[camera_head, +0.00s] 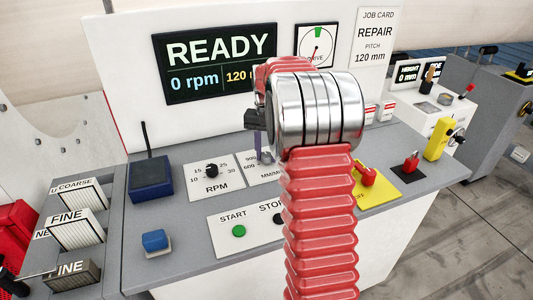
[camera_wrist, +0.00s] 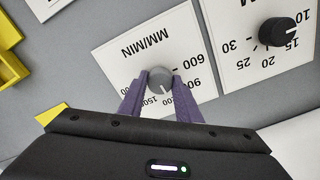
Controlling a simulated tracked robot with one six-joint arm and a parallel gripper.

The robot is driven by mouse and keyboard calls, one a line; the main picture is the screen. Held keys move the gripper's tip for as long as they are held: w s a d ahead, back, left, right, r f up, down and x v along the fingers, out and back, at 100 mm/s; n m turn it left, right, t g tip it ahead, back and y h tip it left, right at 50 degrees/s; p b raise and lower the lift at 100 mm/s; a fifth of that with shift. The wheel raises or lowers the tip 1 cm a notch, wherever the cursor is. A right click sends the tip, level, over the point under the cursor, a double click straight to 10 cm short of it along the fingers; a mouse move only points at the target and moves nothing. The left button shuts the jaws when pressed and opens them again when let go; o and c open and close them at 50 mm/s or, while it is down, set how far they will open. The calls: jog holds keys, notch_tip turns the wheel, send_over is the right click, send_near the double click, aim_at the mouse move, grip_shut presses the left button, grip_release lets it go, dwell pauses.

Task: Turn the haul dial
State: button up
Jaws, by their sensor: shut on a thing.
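The haul dial (camera_wrist: 159,77) is a grey knob with a white pointer line, on a white plate marked MM/MIN (camera_wrist: 140,50). In the wrist view the purple fingers of my gripper (camera_wrist: 159,84) are shut on the knob, one on each side. The numbers 600 and 900 show beside it; lower numbers on the plate are partly covered by the fingers. Only a bit of my purple gripper (camera_head: 264,156) shows there.
The black RPM knob (camera_head: 211,171) sits left of the haul plate. A green START button (camera_head: 239,231) lies in front. A red switch on a yellow plate (camera_head: 384,190) is right of my arm. The screen (camera_head: 217,62) reads READY, 0 rpm.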

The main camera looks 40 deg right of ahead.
aim_at(266, 154)
jog(key=shift+m, duration=0.5)
jog(key=o, duration=1.1)
jog(key=shift+c, duration=0.2)
jog(key=shift+r, duration=0.1)
notch_tip(266, 154, up, 14)
jog(key=shift+f, duration=0.25)
